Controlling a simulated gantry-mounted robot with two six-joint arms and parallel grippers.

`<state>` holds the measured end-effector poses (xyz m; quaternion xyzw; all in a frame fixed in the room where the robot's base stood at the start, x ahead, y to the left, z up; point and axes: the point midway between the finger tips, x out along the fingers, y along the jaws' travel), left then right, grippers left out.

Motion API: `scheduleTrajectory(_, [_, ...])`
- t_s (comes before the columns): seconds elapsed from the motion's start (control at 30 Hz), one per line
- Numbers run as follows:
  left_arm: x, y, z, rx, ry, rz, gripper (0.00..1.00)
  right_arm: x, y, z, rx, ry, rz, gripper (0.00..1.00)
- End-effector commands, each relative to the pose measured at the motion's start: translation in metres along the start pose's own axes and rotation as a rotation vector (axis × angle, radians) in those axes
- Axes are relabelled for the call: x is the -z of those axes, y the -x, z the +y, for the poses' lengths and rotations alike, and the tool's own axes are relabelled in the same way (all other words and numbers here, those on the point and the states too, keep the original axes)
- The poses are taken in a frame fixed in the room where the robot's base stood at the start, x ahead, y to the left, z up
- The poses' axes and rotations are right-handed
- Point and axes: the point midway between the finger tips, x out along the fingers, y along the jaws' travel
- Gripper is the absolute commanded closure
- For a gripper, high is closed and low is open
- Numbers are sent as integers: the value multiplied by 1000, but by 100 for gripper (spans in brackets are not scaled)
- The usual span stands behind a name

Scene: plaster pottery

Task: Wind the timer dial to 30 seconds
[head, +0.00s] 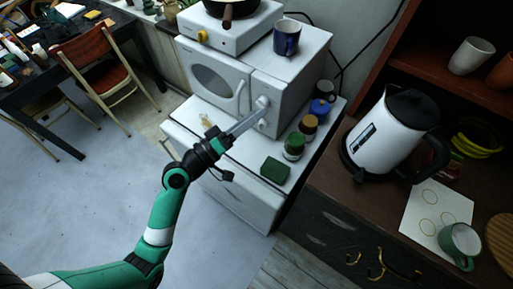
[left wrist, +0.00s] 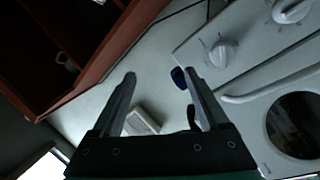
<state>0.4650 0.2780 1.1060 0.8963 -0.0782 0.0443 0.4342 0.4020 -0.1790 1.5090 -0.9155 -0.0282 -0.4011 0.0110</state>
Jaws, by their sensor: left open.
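A white microwave (head: 222,82) stands on a low white cabinet, with its door shut. Its right-hand panel carries two white dials, one above the other; the upper one (head: 262,102) shows just past my left gripper's fingers. My left gripper (head: 260,115) reaches in front of this panel, open and empty. In the left wrist view the two dials (left wrist: 222,53) (left wrist: 291,10) lie at upper right, outside the open fingers (left wrist: 160,75). Which dial is the timer, and its setting, are too small to read. My right gripper is not in view.
A blue mug (head: 287,38) and a small stove (head: 232,28) stand on the microwave. Several jars (head: 294,146) and a green sponge (head: 275,170) sit on the cabinet close to my gripper. A white kettle (head: 385,140) stands on the right-hand counter.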

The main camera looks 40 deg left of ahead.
Motion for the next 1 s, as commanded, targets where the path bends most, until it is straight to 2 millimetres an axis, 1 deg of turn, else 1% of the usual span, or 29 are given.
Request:
scheduleTrajectory(0.03, [-36,22,-62,58,29,-2,22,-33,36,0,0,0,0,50])
scheduleTrajectory(0.1, [-58,44,-106,123,54,0,22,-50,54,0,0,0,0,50])
scheduleTrajectory(0.2, [-74,65,-145,180,72,11,22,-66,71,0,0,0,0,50])
scheduleTrajectory(0.23, [-76,69,-151,190,75,14,22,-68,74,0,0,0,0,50])
scheduleTrajectory(0.33, [-76,74,-160,204,76,25,22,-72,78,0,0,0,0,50])
scheduleTrajectory(0.47, [-72,73,-158,205,74,28,22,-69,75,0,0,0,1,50])
scheduleTrajectory(0.57, [-72,68,-159,204,74,26,22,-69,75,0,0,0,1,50])
scheduleTrajectory(0.67, [-72,56,-161,203,72,26,22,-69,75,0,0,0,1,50])
scheduleTrajectory(1.0, [-71,-17,-176,201,72,26,22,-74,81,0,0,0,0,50])
